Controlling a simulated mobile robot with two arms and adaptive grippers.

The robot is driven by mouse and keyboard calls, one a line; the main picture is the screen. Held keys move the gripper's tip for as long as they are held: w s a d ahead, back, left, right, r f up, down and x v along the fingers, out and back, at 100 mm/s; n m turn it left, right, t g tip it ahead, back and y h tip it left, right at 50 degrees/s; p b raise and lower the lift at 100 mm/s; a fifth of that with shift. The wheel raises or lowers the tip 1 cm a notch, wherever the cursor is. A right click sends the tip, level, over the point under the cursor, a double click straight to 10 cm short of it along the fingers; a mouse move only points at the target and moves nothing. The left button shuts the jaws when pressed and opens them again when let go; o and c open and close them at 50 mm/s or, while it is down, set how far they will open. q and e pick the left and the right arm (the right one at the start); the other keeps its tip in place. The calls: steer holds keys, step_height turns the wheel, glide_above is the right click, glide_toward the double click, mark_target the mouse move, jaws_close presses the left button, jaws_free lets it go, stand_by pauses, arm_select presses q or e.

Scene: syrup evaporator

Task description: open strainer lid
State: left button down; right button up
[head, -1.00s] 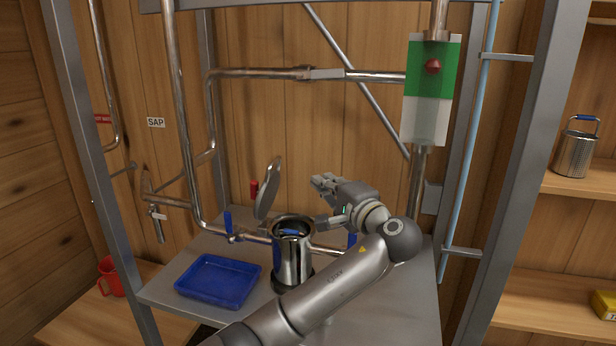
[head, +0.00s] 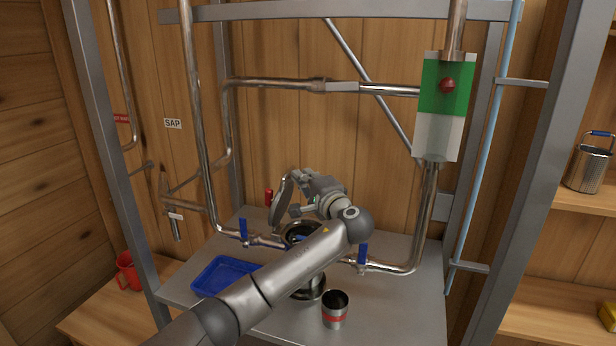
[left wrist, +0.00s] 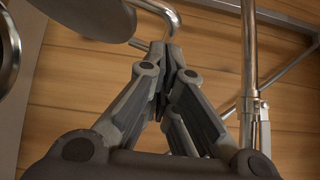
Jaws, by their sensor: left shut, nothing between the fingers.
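The strainer (head: 300,232) is a steel pot on the grey table, partly hidden behind my left arm. Its round lid (head: 279,204) stands raised and nearly upright at the strainer's left side, so the mouth is uncovered. My left gripper (head: 303,180) is above the strainer, close to the lid's right edge; I cannot tell whether it touches the lid. In the left wrist view the fingers (left wrist: 168,50) are together with nothing between them. There the lid (left wrist: 85,8) shows at the upper left, and the strainer rim (left wrist: 8,50) at the left edge. The right gripper is not in view.
A blue tray (head: 222,274) lies left of the strainer. A metal cup with a red band (head: 335,312) stands at the front. Pipes with blue handles (head: 243,230) run beside the strainer. A sight panel (head: 440,108) hangs at the right. The table's right front is clear.

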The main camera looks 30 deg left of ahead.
mark_target(290, 170)
arm_select(q)
steer(key=shift+n+g+h, duration=0.3)
steer(key=shift+n+h, duration=0.5)
steer(key=shift+n, duration=0.1)
steer(key=a, duration=0.1)
steer(key=a+r+p, duration=0.1)
steer(key=s+a, duration=0.1)
steer(key=shift+a+r, duration=0.25)
steer(key=shift+a, duration=0.1)
